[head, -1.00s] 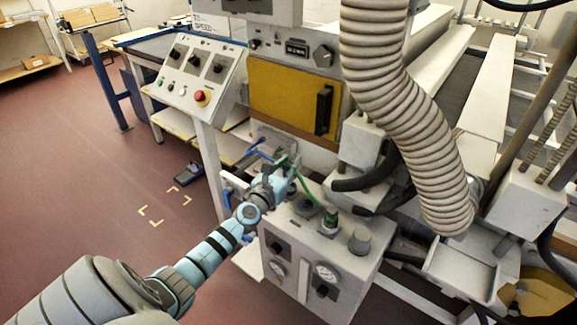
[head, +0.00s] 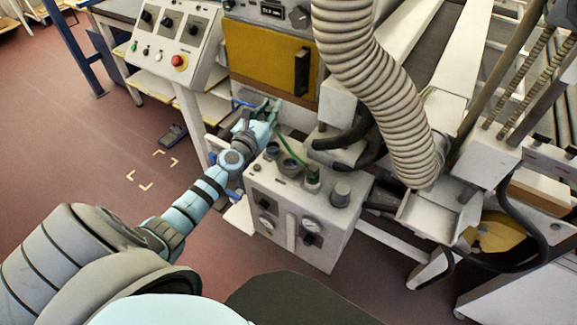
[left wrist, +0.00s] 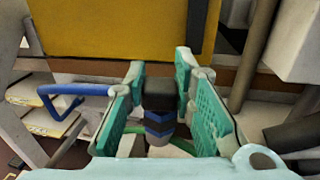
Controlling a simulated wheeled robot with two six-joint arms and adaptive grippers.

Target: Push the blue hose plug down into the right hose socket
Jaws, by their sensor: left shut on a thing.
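My left gripper (head: 268,110) is at the back left of the grey hose box (head: 322,224), seemingly above its top. In the left wrist view its green-padded fingers (left wrist: 168,95) are shut on the blue hose plug (left wrist: 158,122), a dark plug with blue bands. Its blue hose (left wrist: 75,92) loops out to the left. On the box top, two dark round sockets show, a left one (head: 271,150) and one to its right (head: 291,166); the plug looks apart from both. I cannot tell for sure which is the right hose socket. My right gripper is out of view.
A grey knob (head: 341,192) is further right. A large ribbed duct (head: 375,80) hangs to the right. A yellow panel (head: 262,62) is behind.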

